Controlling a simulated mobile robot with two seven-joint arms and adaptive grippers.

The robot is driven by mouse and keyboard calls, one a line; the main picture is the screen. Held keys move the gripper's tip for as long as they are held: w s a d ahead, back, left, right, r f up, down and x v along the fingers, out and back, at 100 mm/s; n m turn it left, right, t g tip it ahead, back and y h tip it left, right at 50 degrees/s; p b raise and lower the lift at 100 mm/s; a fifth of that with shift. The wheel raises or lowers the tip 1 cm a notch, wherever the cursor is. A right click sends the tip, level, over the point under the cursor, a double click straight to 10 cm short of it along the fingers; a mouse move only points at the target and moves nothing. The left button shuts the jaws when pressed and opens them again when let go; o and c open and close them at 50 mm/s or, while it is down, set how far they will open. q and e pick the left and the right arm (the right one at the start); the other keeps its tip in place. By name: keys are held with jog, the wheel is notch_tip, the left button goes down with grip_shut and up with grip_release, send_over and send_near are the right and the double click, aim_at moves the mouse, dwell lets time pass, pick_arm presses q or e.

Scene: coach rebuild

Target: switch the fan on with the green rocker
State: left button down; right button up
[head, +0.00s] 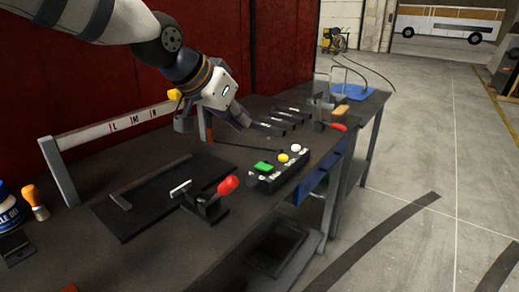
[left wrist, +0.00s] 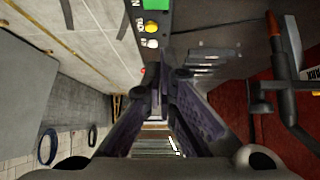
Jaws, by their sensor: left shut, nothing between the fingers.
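The green rocker (head: 263,168) sits on a dark control box (head: 288,172) on the workbench, at the box's near left end. A yellow button (head: 283,157) and a white button (head: 295,148) are beside it in a row. In the left wrist view the green rocker (left wrist: 156,4) is cut off by the top edge. My left gripper (head: 240,118) is shut and empty, above the bench behind the box and apart from it. Its fingers (left wrist: 157,95) meet in the left wrist view. My right gripper is not in view. I cannot make out the fan for certain.
A clamp with a red handle (head: 228,185) stands left of the box, by a black plate (head: 150,202). Several dark bars (head: 285,118) lie behind the box. Another red handle (head: 338,127) and a blue mat (head: 352,92) are farther back. A bottle (head: 8,208) stands far left.

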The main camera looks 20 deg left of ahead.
pick_arm(q)
send_over(261, 166)
notch_tip(261, 166, down, 7)
jog(key=shift+s+a+f+b, duration=0.15)
jog(key=shift+f+b, duration=0.05)
jog(key=shift+b, duration=0.1)
jog(key=f, duration=0.3)
jog(key=shift+w, duration=0.2)
jog(key=shift+f, duration=0.35)
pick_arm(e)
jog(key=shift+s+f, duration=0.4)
